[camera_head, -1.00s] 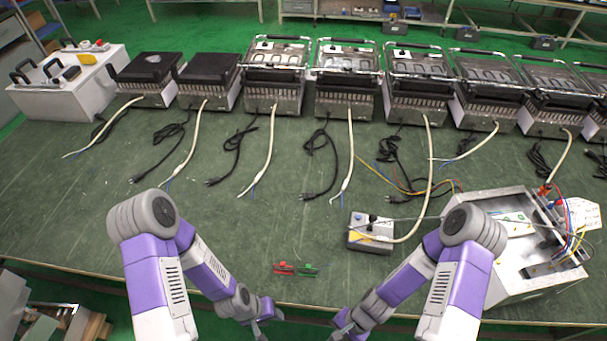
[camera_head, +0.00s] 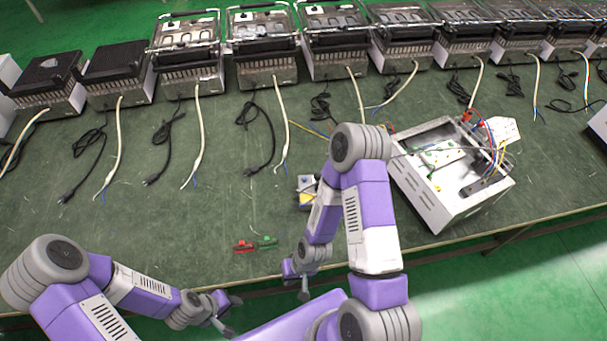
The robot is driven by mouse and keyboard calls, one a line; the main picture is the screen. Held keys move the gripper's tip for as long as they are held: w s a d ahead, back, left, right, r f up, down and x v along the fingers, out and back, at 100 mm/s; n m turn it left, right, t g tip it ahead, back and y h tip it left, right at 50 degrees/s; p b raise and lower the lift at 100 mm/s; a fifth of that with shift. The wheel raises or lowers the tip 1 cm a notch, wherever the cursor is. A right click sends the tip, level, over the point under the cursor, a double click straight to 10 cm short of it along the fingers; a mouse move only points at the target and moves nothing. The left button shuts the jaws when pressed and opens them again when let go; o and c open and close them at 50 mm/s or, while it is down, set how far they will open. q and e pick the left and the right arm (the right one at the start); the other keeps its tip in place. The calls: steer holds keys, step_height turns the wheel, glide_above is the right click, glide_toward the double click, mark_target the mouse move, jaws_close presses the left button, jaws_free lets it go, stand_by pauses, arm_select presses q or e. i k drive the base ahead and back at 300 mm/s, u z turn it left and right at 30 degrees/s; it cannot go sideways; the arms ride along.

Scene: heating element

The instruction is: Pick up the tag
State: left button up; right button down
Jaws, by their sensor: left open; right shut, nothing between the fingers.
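A white sheet that looks like the tag (camera_head: 504,130) lies at the far right corner of the open metal box (camera_head: 425,200), beside coloured wires. Its print is too small to read. My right gripper (camera_head: 297,285) is low in the middle, near the table's front edge, shut and empty, well to the left of the box. My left gripper (camera_head: 228,314) is open and empty at the front edge, further left. Both are far from the tag.
Red (camera_head: 243,247) and green (camera_head: 267,243) clips lie near the front edge. Several grills (camera_head: 187,55) with loose cables line the back.

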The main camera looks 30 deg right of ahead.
mark_target(267, 244)
steer(key=u, duration=0.8)
steer(key=k, duration=1.2)
steer(key=z, duration=1.3)
steer(key=i, duration=0.5)
steer(key=z, duration=0.9)
steer(key=k, duration=0.75)
steer(key=u, duration=1.4)
